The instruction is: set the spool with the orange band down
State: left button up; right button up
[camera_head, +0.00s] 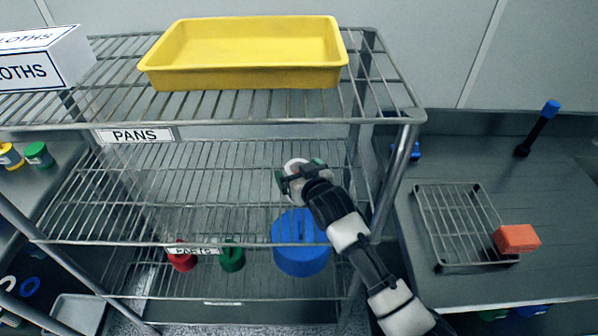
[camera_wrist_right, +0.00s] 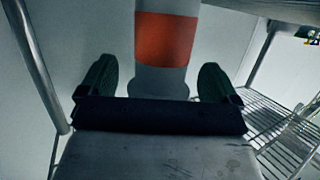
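The spool is a pale cylinder with an orange band (camera_wrist_right: 165,40) and a wider foot, upright in the right wrist view. In the head view its pale top (camera_head: 294,166) shows at my right gripper (camera_head: 300,172), by the right part of the middle wire shelf (camera_head: 200,190). In the wrist view the green fingers of my right gripper (camera_wrist_right: 157,82) stand on either side of the spool, with a gap visible at each side. The gripper looks open around it. Whether the foot touches the shelf is hidden. My left gripper is not in view.
A yellow tray (camera_head: 245,78) sits on the top shelf, above and behind the gripper. A blue round container (camera_head: 298,262), a red one (camera_head: 181,258) and a green one (camera_head: 232,258) stand lower. The middle shelf's left part is clear. A wire rack (camera_head: 455,215) and orange block (camera_head: 516,239) are right.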

jog(key=v, duration=1.2)
jog(key=shift+r+b, duration=0.2)
jog(key=shift+b, duration=0.25)
jog(key=s+d+f+m+g+h, duration=0.1)
jog(key=s+d+f+g+h, duration=0.25)
jog(key=s, duration=0.55)
jog(key=s+d+f+m+g, duration=0.1)
jog(key=s+d+f+g, duration=0.25)
jog(key=s+d, duration=0.35)
jog(key=s+d+f+m+g+h, duration=0.1)
jog(key=s+d+f+g+h, duration=0.2)
jog(key=s, duration=0.7)
notch_tip(320, 180, down, 28)
jog(key=s+d+g, duration=0.1)
jog(key=d, duration=0.1)
jog(key=s+d+f+g, duration=0.1)
jog(key=s+d+f, duration=0.1)
jog(key=s+f, duration=1.3)
jog(key=shift+s+d+f+n, duration=0.2)
jog(key=shift+s+n, duration=0.1)
jog(key=shift+s, duration=0.25)
